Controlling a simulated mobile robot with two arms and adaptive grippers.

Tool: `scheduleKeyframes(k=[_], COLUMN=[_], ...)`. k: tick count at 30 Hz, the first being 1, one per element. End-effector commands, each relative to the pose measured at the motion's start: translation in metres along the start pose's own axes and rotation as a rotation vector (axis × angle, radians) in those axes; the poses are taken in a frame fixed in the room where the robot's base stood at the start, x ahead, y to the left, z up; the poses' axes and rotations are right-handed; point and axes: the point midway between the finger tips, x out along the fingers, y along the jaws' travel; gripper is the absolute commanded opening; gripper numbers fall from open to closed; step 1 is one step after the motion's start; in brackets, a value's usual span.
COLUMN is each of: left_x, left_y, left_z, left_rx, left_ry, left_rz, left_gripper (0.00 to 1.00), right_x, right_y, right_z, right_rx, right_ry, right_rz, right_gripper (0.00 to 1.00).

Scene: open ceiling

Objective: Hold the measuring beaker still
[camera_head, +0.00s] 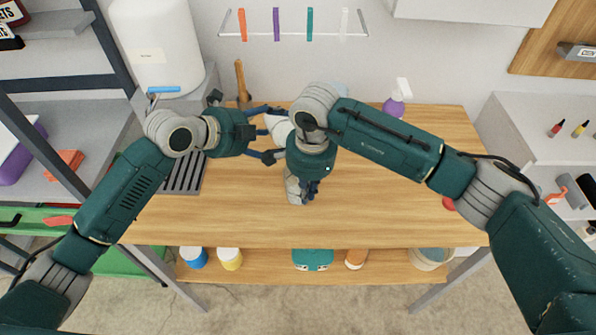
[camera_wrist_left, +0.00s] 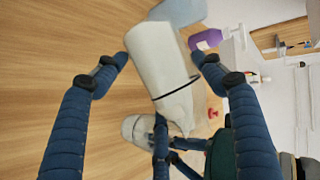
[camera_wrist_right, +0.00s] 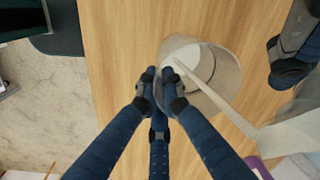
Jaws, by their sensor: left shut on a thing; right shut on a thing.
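The clear measuring beaker (camera_wrist_right: 225,68) stands on the wooden table in the right wrist view, with some pale content inside. My right gripper (camera_wrist_right: 161,90) is shut on its near wall. In the head view the beaker (camera_head: 293,188) is partly hidden by my right wrist, with the right gripper (camera_head: 310,188) beside it. My left gripper (camera_wrist_left: 165,68) is shut around a white bottle (camera_wrist_left: 160,58) with a dark band. The bottle is tilted, its narrow tip pointing toward the beaker (camera_wrist_left: 138,128). In the head view the left gripper (camera_head: 263,136) holds the bottle (camera_head: 279,128) beside my right wrist.
A purple spray bottle (camera_head: 395,107) stands at the table's back right. A dark slatted rack (camera_head: 183,173) lies at the left, and a red object (camera_head: 448,203) at the right edge. The table (camera_head: 385,215) is clear at front right. Several containers stand on the lower shelf.

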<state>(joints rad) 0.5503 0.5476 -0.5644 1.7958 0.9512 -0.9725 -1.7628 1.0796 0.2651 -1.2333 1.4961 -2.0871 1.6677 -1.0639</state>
Motion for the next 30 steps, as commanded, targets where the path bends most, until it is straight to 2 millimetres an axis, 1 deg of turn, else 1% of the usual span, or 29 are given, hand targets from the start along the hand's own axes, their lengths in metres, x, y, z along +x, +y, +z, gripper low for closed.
scheduleKeyframes(k=[8,30], left_x=[-0.0021,-0.0031], left_y=[-0.0031,-0.0032], left_z=[-0.0017,-0.0029], left_rx=[0.018,0.055], left_ry=[-0.012,-0.037], left_rz=[-0.013,-0.028], left_gripper=[0.32,0.32], right_x=[0.0000,0.0000], right_y=[0.0001,0.0001], right_z=[0.0001,0.0000], right_rx=[0.000,0.000], right_ry=[0.000,0.000], right_rz=[0.000,0.000], right_gripper=[0.00,0.00])
